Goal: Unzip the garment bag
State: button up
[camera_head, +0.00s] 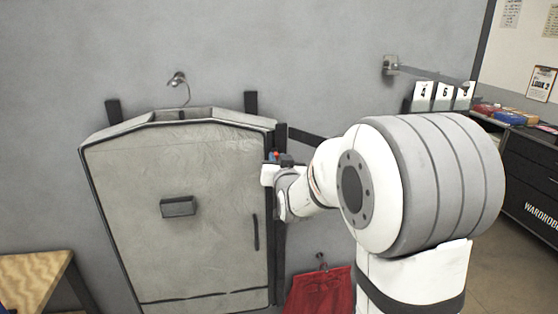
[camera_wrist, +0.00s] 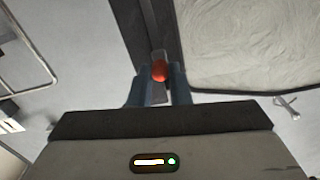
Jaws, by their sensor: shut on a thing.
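The grey garment bag (camera_head: 190,220) hangs from a wall hook (camera_head: 177,80) and has dark edging. It also shows at the upper right in the wrist view (camera_wrist: 240,40). My gripper (camera_head: 275,158) is at the upper right edge of the bag. In the wrist view my gripper (camera_wrist: 160,88) has its two fingers closed around a red-orange zipper pull (camera_wrist: 159,71). The pull sits on a dark strip (camera_wrist: 152,25) running along the bag's edge. The zipper's teeth are too small to make out.
A red garment (camera_head: 320,291) hangs low, right of the bag. A wooden table (camera_head: 35,278) stands at the lower left. A wall rail (camera_head: 430,75) with numbered cards (camera_head: 443,93) and a dark wardrobe counter (camera_head: 525,160) are at the right.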

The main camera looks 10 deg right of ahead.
grip_shut()
